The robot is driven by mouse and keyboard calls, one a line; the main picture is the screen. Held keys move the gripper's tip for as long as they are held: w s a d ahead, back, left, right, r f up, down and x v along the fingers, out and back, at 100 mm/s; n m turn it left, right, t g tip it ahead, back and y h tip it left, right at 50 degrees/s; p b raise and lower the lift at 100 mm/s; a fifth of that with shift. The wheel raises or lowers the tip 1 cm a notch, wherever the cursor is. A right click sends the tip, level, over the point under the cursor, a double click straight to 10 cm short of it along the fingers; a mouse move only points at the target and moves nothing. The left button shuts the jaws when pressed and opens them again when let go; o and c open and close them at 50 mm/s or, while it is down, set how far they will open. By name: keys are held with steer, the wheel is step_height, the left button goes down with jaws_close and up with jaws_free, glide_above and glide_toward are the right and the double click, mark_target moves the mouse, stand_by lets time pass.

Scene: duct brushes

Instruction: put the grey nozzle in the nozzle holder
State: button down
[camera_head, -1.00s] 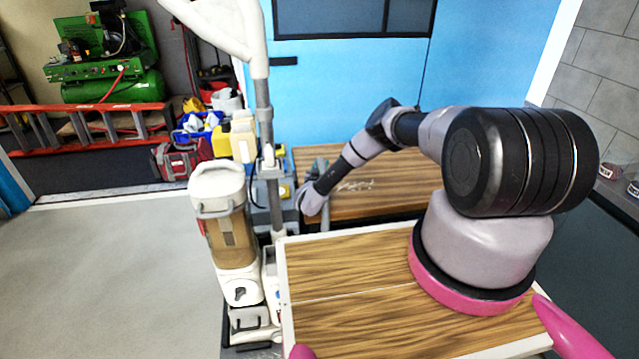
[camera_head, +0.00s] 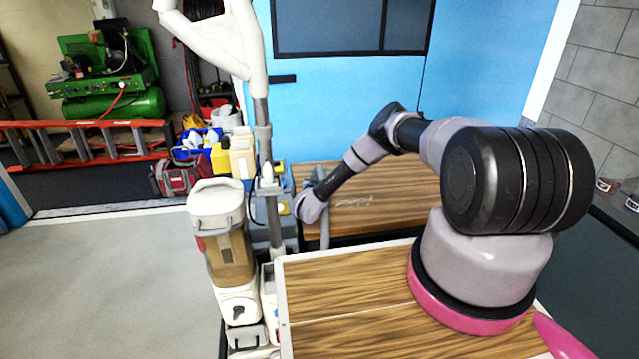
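My gripper (camera_head: 311,206) is at the far end of my arm, over the left front edge of the wooden table, just right of the vacuum's wand. I see it from behind, and its fingers are hidden. A slim grey piece (camera_head: 325,234) shows upright just below and right of it, and more grey shows above it. This may be the grey nozzle, but I cannot tell whether it is held. I cannot make out the nozzle holder for certain.
A white upright vacuum (camera_head: 222,240) with a tall wand (camera_head: 262,130) stands close left of my gripper. The wooden table (camera_head: 385,190) stands before a blue wall (camera_head: 480,60). An orange ladder (camera_head: 85,145) and green compressor (camera_head: 110,85) are at the back left. The left floor is clear.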

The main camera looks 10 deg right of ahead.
step_height(320, 180, up, 11)
stand_by(0.5)
